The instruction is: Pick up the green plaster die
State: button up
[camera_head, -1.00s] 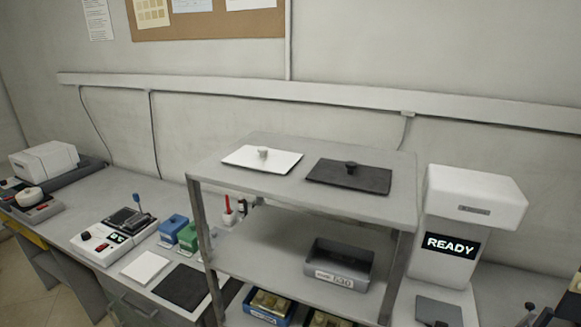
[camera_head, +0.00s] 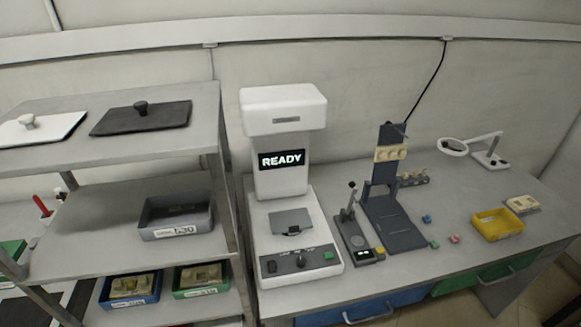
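A small green piece (camera_head: 434,244) lies on the bench top at the right, near the bench's front edge. It looks like the green plaster die, but it is too small to make out its shape. A small blue piece (camera_head: 427,219) lies just behind it and a small pink-red piece (camera_head: 455,239) lies just to its right. My gripper is not in view.
A dark stand (camera_head: 397,232) with a lever unit is left of the pieces; a yellow tray (camera_head: 497,225) is right. Further left are a white READY machine (camera_head: 299,220) and a metal rack (camera_head: 222,160) with bins. A magnifier lamp (camera_head: 490,157) stands behind.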

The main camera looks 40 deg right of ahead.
aim_at(434, 245)
jog(key=k+l+z, duration=0.15)
jog(key=z, duration=0.2)
jog(key=k+l+z, duration=0.1)
jog(key=l+z, duration=0.55)
jog(key=j+u, duration=0.2)
jog(key=u, duration=0.75)
jog(key=i+j+u, duration=0.1)
jog(key=u, duration=0.35)
jog(key=i+u, duration=0.25)
jog(key=u, duration=0.25)
jog(key=i+j, duration=0.1)
jog(key=i, duration=0.25)
jog(key=i+j+z, duration=0.15)
jog(key=i, duration=0.15)
jog(key=i+z, duration=0.1)
jog(key=z, duration=0.4)
jog(key=j+z, duration=0.1)
jog(key=z, duration=0.35)
jog(key=i+j+z, duration=0.1)
jog(key=z, duration=0.4)
jog(key=j+z, duration=0.1)
jog(key=z, duration=0.4)
jog(key=j+z, duration=0.15)
jog(key=z, duration=0.35)
